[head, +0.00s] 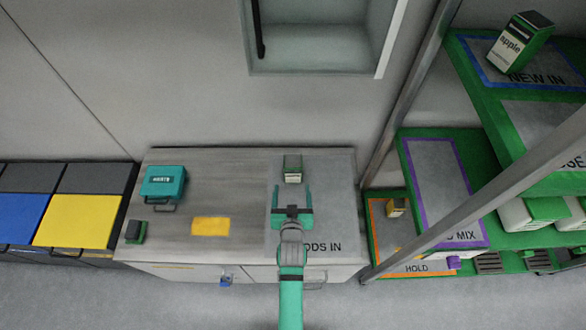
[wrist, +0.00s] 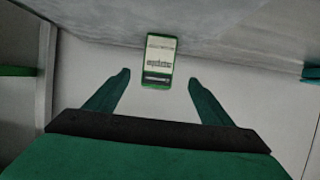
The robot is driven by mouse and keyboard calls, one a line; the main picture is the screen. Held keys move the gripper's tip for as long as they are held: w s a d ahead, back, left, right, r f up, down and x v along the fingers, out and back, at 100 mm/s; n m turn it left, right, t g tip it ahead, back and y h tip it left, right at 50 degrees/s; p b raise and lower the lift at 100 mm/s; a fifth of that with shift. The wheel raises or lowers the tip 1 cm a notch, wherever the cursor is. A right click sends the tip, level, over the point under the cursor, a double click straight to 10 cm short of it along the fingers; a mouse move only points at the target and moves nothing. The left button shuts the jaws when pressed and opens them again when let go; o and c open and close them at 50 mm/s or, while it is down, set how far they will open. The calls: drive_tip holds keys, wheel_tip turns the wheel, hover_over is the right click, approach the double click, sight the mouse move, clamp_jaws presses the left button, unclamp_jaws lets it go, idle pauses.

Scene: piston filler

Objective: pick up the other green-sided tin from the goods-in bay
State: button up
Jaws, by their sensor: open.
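One green-sided tin (head: 292,168) stands on the grey goods-in bay (head: 322,216), towards its back edge. In the wrist view the tin (wrist: 159,62) shows its pale label and green edges, beyond the fingertips and roughly midway between them. My gripper (head: 291,188) is open and empty, just in front of the tin in the head view. Its two green fingers (wrist: 157,83) also show in the wrist view, apart from the tin. The tin's label is too small to read.
A teal case (head: 164,184), a small dark green-sided box (head: 135,231) and a yellow patch (head: 210,226) are on the worktop's left. Shelving with a slanting metal post (head: 480,205) stands at right. A labelled apple tin (head: 521,42) sits on its top shelf; a small box (head: 396,207) is in HOLD.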

sight(293, 167)
drive_tip(key=x, duration=0.8)
drive_tip(key=r+x, duration=0.1)
drive_tip(key=x, duration=0.4)
drive_tip(key=shift+w+d+r, duration=0.1)
drive_tip(key=shift+w+d, duration=0.05)
drive_tip(key=shift+c, duration=0.3)
drive_tip(key=shift+r, duration=0.1)
drive_tip(key=c, duration=1.5)
